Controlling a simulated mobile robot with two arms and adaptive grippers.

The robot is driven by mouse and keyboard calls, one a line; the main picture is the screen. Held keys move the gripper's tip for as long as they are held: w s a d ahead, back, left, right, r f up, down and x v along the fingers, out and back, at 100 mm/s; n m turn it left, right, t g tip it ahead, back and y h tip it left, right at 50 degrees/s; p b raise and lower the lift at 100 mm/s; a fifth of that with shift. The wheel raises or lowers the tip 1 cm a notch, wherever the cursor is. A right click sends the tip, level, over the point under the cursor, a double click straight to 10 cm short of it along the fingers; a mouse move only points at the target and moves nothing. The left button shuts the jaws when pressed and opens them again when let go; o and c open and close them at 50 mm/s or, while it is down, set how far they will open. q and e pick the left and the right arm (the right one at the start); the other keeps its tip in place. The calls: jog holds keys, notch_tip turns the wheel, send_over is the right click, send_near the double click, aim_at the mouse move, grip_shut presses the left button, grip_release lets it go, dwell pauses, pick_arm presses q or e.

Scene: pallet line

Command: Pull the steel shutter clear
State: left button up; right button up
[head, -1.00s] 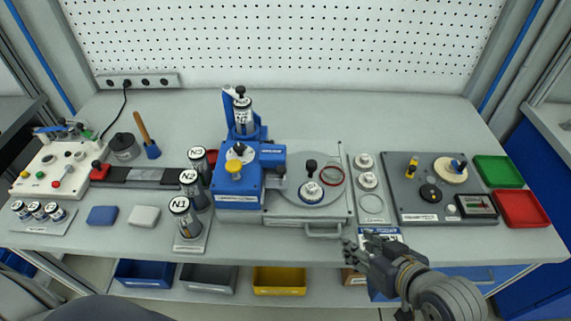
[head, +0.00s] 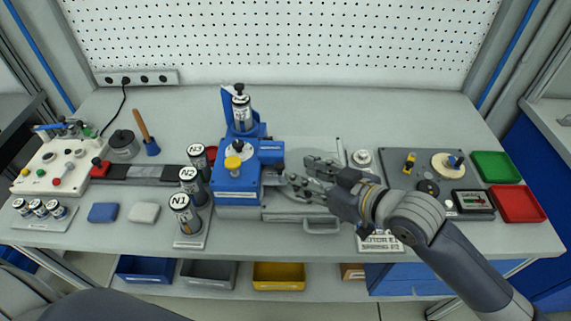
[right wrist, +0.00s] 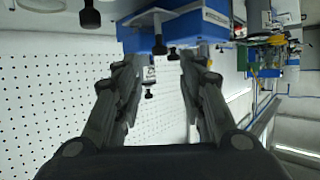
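The blue press-like unit (head: 237,185) stands at mid bench, with a yellow knob on top. In the right wrist view, a thin grey plate (right wrist: 150,18) with a black knob (right wrist: 158,46) sticks out from its blue body (right wrist: 200,28); it looks like the steel shutter. My right gripper (head: 299,174) is just right of the blue unit, above the grey round-plate station. Its fingers are spread with nothing between them, and they also show in the right wrist view (right wrist: 160,64). They point at the knob, apart from it as far as I can tell. My left gripper is out of view.
Canisters N1 (head: 183,217), N2 and N3 stand left of the blue unit. The grey station's front handle (head: 320,226) lies below my right gripper. A dark fixture board and green (head: 496,167) and red (head: 521,203) trays are at the right.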

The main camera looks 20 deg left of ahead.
aim_at(281, 166)
jog(key=p+x, duration=0.1)
jog(key=x, duration=0.6)
jog(key=shift+c, duration=0.6)
grip_shut()
